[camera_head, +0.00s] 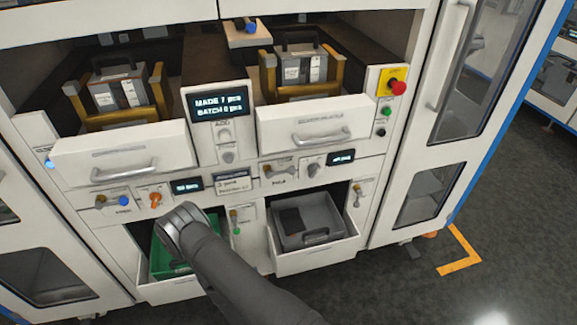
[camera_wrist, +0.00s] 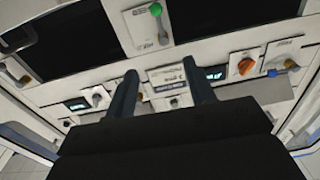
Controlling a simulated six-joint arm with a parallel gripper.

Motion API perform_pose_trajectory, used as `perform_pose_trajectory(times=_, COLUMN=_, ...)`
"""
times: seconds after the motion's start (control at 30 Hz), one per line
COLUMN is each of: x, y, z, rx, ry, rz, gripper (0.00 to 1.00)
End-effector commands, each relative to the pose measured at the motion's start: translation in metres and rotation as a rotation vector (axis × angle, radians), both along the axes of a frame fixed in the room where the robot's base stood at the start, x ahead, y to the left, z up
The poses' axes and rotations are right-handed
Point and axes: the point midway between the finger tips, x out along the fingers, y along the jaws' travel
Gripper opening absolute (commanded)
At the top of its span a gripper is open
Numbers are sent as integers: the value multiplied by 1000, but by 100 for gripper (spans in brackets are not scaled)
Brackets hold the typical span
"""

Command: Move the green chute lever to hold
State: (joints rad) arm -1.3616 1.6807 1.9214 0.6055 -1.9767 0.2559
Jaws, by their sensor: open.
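The green chute lever (camera_head: 236,226) is on the narrow white panel between the two lower openings. In the wrist view, which looks upside down, its green knob (camera_wrist: 156,9) is at the top centre, on a short pale arm beside a small label too blurred to read. My gripper (camera_wrist: 160,70) is open and empty, its two dark fingers in front of the panel with a printed label plate between them in the picture. The lever lies beyond the fingertips, apart from them. In the head view my wrist hides the fingers, to the left of the lever.
A blue-knobbed lever (camera_head: 123,201) and an orange knob (camera_head: 155,199) sit left of the lever's panel. A green bin (camera_head: 160,262) is in the lower left opening, a grey bin (camera_head: 310,218) in the right one. Drawer handles (camera_head: 320,138) stick out above. A red stop button (camera_head: 398,88) is at right.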

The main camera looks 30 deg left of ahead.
Motion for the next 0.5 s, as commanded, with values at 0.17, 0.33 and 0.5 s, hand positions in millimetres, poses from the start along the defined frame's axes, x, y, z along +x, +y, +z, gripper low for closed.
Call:
perform_pose_trajectory(times=0.17, x=1, y=3, z=0, rx=-18, ry=-24, rz=-11, gripper=14)
perform_pose_trajectory(times=0.33, x=6, y=19, z=1, rx=-117, ry=-142, rz=-66, gripper=0)
perform_pose_trajectory(times=0.5, x=11, y=42, z=2, rx=-289, ry=-302, rz=-164, gripper=0)
